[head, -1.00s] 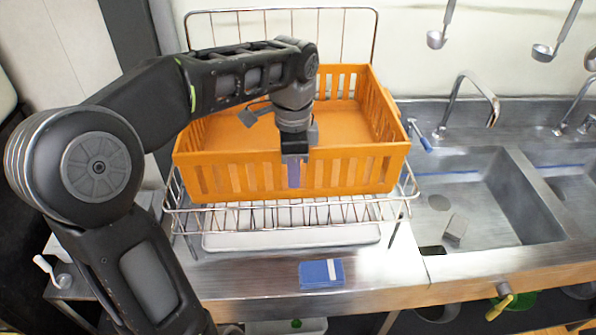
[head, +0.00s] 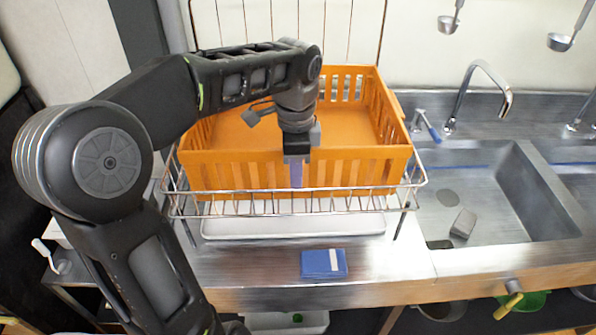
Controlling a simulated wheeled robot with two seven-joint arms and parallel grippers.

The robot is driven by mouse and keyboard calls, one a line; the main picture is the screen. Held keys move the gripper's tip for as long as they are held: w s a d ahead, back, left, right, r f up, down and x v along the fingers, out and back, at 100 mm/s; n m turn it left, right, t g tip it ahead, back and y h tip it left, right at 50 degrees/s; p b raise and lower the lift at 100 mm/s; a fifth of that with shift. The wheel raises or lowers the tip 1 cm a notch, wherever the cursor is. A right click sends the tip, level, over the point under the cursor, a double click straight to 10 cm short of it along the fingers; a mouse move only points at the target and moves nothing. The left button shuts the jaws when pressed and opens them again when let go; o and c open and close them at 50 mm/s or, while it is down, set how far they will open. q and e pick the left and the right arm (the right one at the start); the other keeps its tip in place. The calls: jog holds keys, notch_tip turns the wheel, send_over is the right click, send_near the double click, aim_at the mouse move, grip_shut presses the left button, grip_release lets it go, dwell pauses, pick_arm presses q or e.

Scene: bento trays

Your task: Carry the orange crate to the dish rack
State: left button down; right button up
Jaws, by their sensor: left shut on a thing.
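The orange crate (head: 228,172) sits in or on the wire dish rack (head: 372,205), its lower edge behind the rack's front wires. It looks roughly level. I cannot tell if its base rests fully on the rack. My left gripper (head: 296,172) points down at the crate's near wall and is shut on its rim. My left arm hides part of the crate's left side and its far wall. My right gripper is not in view.
A white tray (head: 290,226) lies under the rack. A blue sponge (head: 323,264) lies on the steel counter in front. The sink (head: 482,200) with a faucet (head: 484,90) is to the right. Ladles (head: 450,22) hang at upper right.

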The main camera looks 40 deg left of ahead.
pick_arm(q)
jog(key=shift+r, duration=0.15)
jog(key=c, duration=1.6)
grip_release()
jog(key=shift+f, duration=0.2)
jog(key=shift+o, duration=0.2)
jog(key=shift+r, duration=0.1)
